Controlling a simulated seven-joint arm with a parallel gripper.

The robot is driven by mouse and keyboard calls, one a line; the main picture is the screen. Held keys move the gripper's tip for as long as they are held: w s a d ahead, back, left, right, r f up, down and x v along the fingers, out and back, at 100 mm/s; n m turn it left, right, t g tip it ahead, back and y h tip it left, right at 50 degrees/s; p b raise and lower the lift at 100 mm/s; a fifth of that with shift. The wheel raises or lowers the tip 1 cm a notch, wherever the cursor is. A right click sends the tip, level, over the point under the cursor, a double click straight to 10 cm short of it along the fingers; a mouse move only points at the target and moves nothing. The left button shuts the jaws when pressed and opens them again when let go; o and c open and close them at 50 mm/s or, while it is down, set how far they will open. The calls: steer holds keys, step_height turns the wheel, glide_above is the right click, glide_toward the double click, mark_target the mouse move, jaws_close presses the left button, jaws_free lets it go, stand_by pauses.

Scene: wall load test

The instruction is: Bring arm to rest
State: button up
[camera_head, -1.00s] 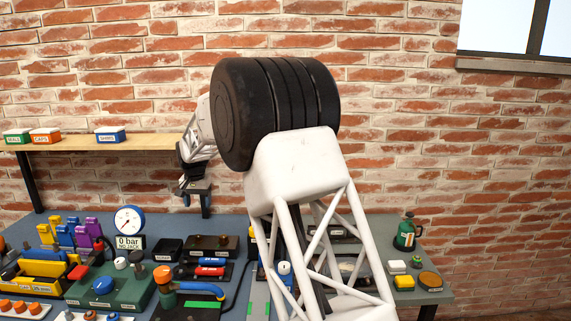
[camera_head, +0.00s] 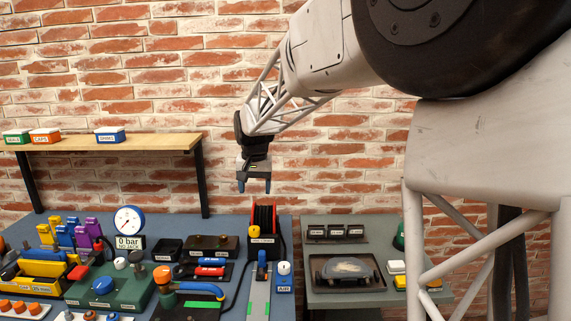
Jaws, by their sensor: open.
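My gripper (camera_head: 254,187) hangs from the end of my white lattice arm, pointing down, in the middle of the head view. Its two blue-tipped fingers are apart with nothing between them. It is in the air in front of the brick wall, above the back part of the workbench (camera_head: 225,225). A red and black reel (camera_head: 264,220) stands on the bench below it, apart from the fingers.
A wooden shelf (camera_head: 160,143) with several small labelled boxes is at the left. A pressure gauge (camera_head: 129,220) reading 0 bar and a green pump block (camera_head: 110,287) crowd the left bench. A dark tray (camera_head: 347,272) sits on the right side table.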

steer(key=s+d+r, duration=0.3)
steer(key=s+d, duration=1.5)
steer(key=s, duration=0.4)
steer(key=s+d+f, duration=0.2)
steer(key=s+d, duration=0.1)
steer(key=s, duration=0.4)
steer(key=s+d+f+t, duration=0.1)
steer(key=s+d+f, duration=0.2)
steer(key=s, duration=0.5)
steer(key=s+d+f, duration=0.2)
steer(key=s+d, duration=0.1)
steer(key=s, duration=0.5)
steer(key=shift+f+h, duration=0.3)
